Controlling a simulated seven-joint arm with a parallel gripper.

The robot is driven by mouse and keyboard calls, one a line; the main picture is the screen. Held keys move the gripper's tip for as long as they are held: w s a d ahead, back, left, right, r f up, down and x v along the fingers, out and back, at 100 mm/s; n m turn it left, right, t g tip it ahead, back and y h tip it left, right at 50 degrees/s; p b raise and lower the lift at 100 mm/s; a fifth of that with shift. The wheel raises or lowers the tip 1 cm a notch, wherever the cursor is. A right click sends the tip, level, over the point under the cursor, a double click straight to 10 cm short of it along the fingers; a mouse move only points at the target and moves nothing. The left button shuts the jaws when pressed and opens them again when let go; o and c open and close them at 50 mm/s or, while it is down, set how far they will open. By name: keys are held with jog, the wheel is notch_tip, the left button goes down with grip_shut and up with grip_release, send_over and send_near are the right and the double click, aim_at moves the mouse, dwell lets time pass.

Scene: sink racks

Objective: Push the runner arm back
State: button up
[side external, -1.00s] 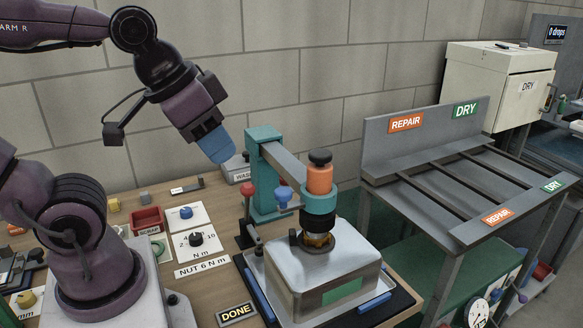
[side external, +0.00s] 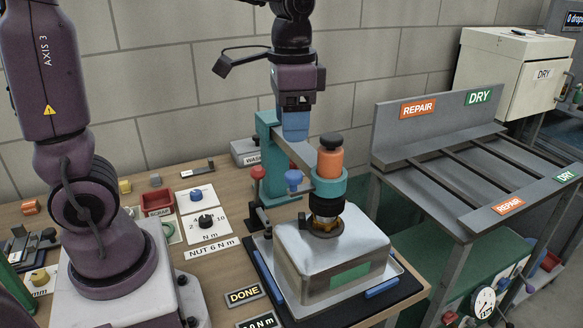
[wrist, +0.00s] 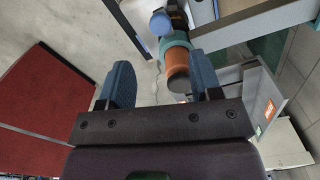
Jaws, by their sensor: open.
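The runner arm (side external: 298,151) is a grey bar reaching from a teal post (side external: 268,165) to a teal ring holding an orange cylinder with a black cap (side external: 329,157). The orange cylinder also shows in the wrist view (wrist: 177,68). The ring stands over the fitting on top of a metal box (side external: 335,262). My gripper (side external: 295,130) has blue fingers pointing down, just above or beside the bar near the post; contact cannot be told. In the wrist view, my gripper (wrist: 164,88) has its two blue fingers apart with nothing held between them.
A blue knob (side external: 294,178) and a red knob (side external: 258,173) are beside the post. The box sits on a tray (side external: 392,270). A grey rack (side external: 437,145) stands at right. A red scrap bin (side external: 158,200) and labelled cards lie left on the bench.

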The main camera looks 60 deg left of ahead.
aim_at(292, 174)
notch_tip(292, 174, down, 9)
jog(key=shift+f, duration=0.15)
grip_shut()
jog(key=a, duration=1.4)
jog(key=shift+a, duration=0.35)
